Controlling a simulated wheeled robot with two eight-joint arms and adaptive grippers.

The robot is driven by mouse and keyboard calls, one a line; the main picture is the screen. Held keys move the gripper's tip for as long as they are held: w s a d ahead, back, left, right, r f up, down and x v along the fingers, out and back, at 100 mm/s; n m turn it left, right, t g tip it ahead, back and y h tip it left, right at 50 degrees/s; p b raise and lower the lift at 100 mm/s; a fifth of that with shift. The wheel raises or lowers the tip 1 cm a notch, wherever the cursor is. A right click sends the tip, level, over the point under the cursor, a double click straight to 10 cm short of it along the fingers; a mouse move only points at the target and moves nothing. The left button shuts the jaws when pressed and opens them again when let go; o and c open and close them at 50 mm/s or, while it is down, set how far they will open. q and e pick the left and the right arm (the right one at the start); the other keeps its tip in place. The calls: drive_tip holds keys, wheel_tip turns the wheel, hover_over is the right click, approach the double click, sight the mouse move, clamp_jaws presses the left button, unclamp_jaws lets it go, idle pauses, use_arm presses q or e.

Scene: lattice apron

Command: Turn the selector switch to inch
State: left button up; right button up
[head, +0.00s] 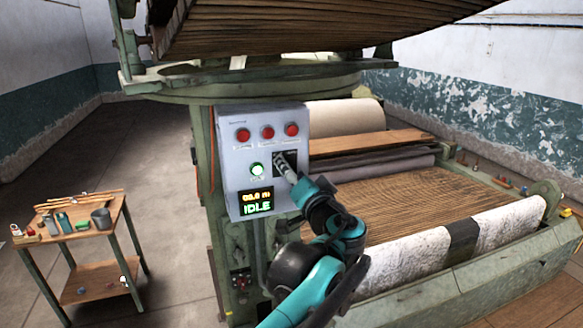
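The grey control box (232,152) is fixed to the green machine frame. Its selector switch sits on a dark square plate (293,157) at the right of the box's face. My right gripper (284,166) is at this plate, with its fingertips over or against the switch. The fingers and wrist hide the knob, so its position and whether the fingers grip it cannot be told. A small display (256,203) reads IDLE, with a number line above it. My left gripper is not in view.
Three red buttons (267,132) line the top of the box, and a lit green-white button (257,169) is left of the switch. The machine's wooden slat bed (420,200) lies to the right. A small tool table (75,239) stands at left, with open floor between.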

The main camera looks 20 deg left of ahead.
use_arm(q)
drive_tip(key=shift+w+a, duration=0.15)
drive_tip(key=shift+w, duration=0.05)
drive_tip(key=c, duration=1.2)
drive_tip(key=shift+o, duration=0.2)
